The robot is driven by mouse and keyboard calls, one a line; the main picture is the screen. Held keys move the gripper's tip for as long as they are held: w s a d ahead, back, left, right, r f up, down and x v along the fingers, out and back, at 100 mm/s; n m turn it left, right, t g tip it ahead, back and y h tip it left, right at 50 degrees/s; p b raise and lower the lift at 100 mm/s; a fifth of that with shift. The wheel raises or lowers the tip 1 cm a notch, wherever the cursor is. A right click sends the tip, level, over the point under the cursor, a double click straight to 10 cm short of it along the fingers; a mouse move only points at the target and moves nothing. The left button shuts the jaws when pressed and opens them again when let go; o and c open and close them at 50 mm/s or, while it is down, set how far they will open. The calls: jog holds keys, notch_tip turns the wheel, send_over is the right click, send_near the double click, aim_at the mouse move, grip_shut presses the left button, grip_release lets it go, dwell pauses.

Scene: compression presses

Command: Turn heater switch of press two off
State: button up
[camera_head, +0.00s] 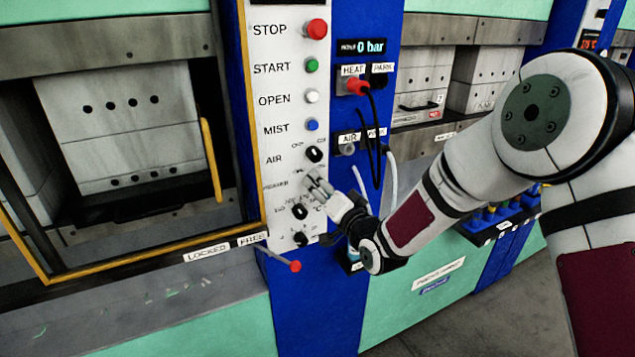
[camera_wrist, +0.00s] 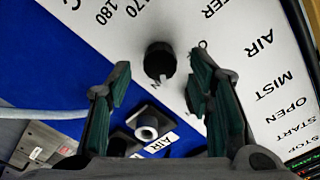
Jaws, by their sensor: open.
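The heater switch (camera_wrist: 160,60) is a black round knob on the white control panel (camera_head: 285,48). In the wrist view it stands upper middle, with a pale mark on its lower edge. Its end-position labels are mostly cut off or hidden, so I cannot tell its setting. In the head view my gripper covers it, beside the partly hidden heater label. My gripper (camera_head: 318,186) is at the panel. In the wrist view its open fingers (camera_wrist: 160,72) appear on either side of the knob, with gaps; contact cannot be told.
The air knob (camera_head: 314,154) is just above, and the temperature dial (camera_head: 300,211) just below. A red plug with a black hose (camera_head: 357,87) and a white hose (camera_head: 390,175) are to the right. A red-tipped lever (camera_head: 294,266) sticks out below. The press chamber (camera_head: 125,125) is left.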

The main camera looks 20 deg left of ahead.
jog(key=shift+x, duration=1.25)
jog(key=shift+c, duration=0.2)
grip_shut()
jog(key=n+b, duration=0.1)
jog(key=n, duration=1)
jog(key=shift+a+r+n+b, duration=0.1)
jog(key=shift+n+b, duration=0.2)
jog(key=shift+n, duration=0.3)
